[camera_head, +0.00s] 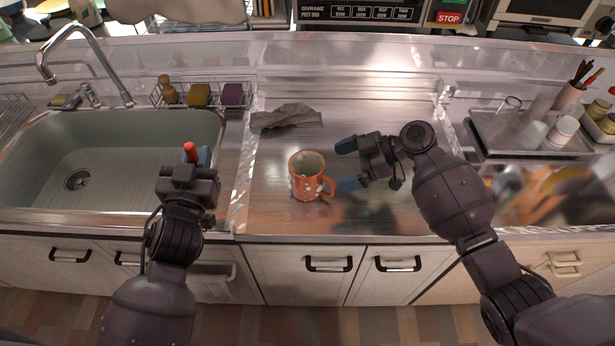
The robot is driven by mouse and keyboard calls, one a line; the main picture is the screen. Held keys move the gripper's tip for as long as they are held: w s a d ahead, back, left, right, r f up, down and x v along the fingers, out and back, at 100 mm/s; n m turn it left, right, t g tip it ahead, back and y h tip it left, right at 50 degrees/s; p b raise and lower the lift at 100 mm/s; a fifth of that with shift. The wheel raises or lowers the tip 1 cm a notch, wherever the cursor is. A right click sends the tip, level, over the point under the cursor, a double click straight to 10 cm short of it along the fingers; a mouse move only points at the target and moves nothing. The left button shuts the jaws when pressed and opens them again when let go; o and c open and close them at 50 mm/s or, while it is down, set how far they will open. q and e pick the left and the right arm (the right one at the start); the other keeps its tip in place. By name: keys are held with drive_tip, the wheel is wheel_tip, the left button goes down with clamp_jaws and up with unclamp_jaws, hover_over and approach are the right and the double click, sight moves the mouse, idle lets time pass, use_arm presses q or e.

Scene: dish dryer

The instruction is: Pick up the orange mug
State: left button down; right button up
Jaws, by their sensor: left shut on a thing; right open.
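The orange mug (303,186) with pale spots stands upright on the metal counter, its handle on the right side. My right gripper (348,165) is just right of the mug, with its blue fingertips spread apart and pointing left. It is open and empty, and a small gap shows between it and the mug's handle. My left gripper (197,156) is left of the mug near the sink's right edge. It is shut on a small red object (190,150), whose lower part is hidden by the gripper.
A sink (120,150) with a tap lies at the left. A grey cloth (286,116) lies behind the mug. A wire rack (183,106) holds sponges at the back. A metal tray (497,133) with cups stands at the right. The counter around the mug is mostly clear.

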sight(319, 173)
use_arm(q)
drive_tip(key=shift+r+p, duration=0.3)
drive_tip(key=shift+r, duration=0.15)
use_arm(e)
drive_tip(key=shift+x, duration=3.35)
drive_tip(key=shift+w+f, duration=0.1)
drive_tip(key=shift+w, duration=0.05)
drive_tip(key=c, duration=1)
use_arm(q)
drive_tip(key=shift+r+p, duration=0.45)
drive_tip(key=shift+r, duration=0.25)
use_arm(e)
wheel_tip(319, 173, up, 20)
drive_tip(key=shift+r, duration=0.1)
use_arm(q)
wheel_tip(319, 173, up, 8)
drive_tip(key=shift+f, duration=0.1)
